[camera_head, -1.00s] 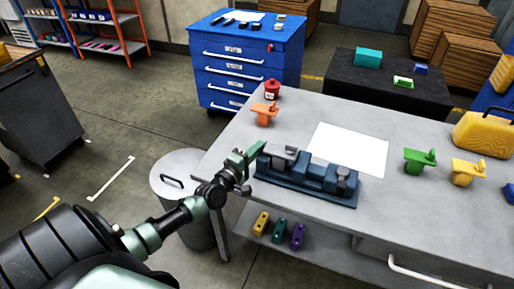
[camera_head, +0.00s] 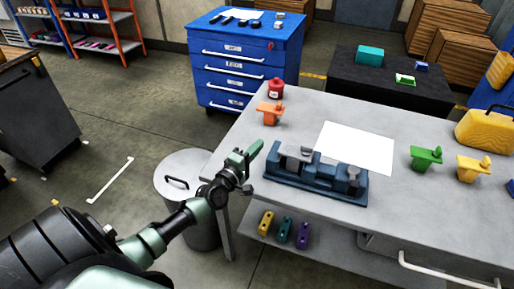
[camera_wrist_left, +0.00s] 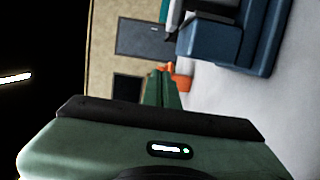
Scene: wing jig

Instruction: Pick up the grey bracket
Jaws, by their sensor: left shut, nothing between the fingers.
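The grey bracket (camera_head: 297,153) sits at the left end of the dark blue jig (camera_head: 318,190) on the grey table. Another grey part (camera_head: 354,173) shows at the jig's right end. My left gripper (camera_head: 256,148) is just left of the jig, apart from the bracket, with its green fingers shut and empty. In the left wrist view the shut fingers (camera_wrist_left: 161,92) point away from the camera. The blue jig (camera_wrist_left: 222,42) stands to their upper right there, with a grey piece at the top edge that may be the bracket. My right gripper is not in view.
An orange bracket (camera_head: 270,112) and a red container (camera_head: 276,89) stand behind the gripper. Green (camera_head: 426,158) and yellow (camera_head: 473,168) brackets stand at right. A white sheet (camera_head: 355,147) lies behind the jig. A round bin (camera_head: 178,170) stands beside the table's left edge.

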